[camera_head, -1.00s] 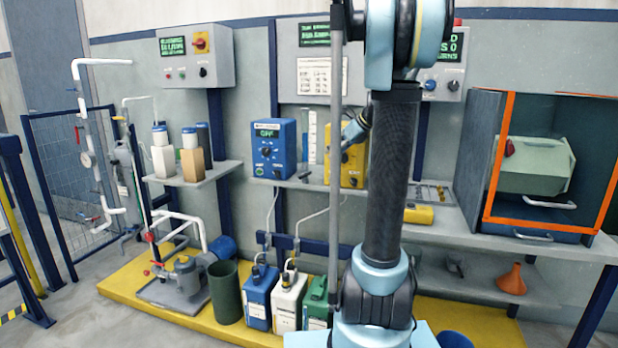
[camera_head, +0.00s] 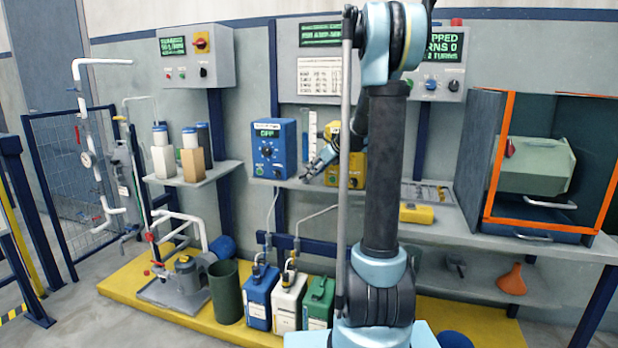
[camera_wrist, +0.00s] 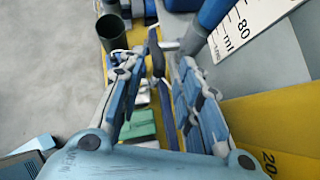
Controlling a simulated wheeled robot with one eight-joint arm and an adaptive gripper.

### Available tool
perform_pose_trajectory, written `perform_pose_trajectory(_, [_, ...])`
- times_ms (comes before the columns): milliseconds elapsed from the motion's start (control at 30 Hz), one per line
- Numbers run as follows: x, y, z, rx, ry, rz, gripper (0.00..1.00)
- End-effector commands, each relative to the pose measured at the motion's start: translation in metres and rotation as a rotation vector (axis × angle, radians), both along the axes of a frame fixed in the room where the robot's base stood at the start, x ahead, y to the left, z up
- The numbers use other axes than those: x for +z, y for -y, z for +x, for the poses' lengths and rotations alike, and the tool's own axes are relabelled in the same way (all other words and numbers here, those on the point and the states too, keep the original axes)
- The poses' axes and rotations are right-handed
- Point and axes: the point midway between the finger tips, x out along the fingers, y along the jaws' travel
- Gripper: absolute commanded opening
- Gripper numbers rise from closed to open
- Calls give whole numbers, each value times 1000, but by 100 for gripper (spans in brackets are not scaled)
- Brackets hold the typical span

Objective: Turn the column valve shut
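The grey column (camera_head: 123,168) stands among white pipes at the far left in the head view. My gripper (camera_head: 308,175) is far to the right of the column, in front of the shelf between the blue and yellow pump boxes. In the wrist view my gripper (camera_wrist: 158,62) has its fingers apart with nothing held between them. The column is not recognisable in the wrist view.
A blue pump box (camera_head: 273,150) and a yellow one (camera_head: 345,168) stand on the shelf by a measuring cylinder (camera_head: 309,135). Several jugs and a dark green bin (camera_head: 225,292) stand below. A blue mesh fence (camera_head: 60,180) is behind the column. Left floor is clear.

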Motion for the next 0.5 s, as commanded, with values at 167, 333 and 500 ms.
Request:
perform_pose_trajectory(167, [-15, -12, 10, 2, 0, -1, 32])
perform_pose_trajectory(333, [-22, -17, 15, 1, 0, 0, 32])
perform_pose_trajectory(500, [-24, -18, 15, 0, 0, 0, 32])
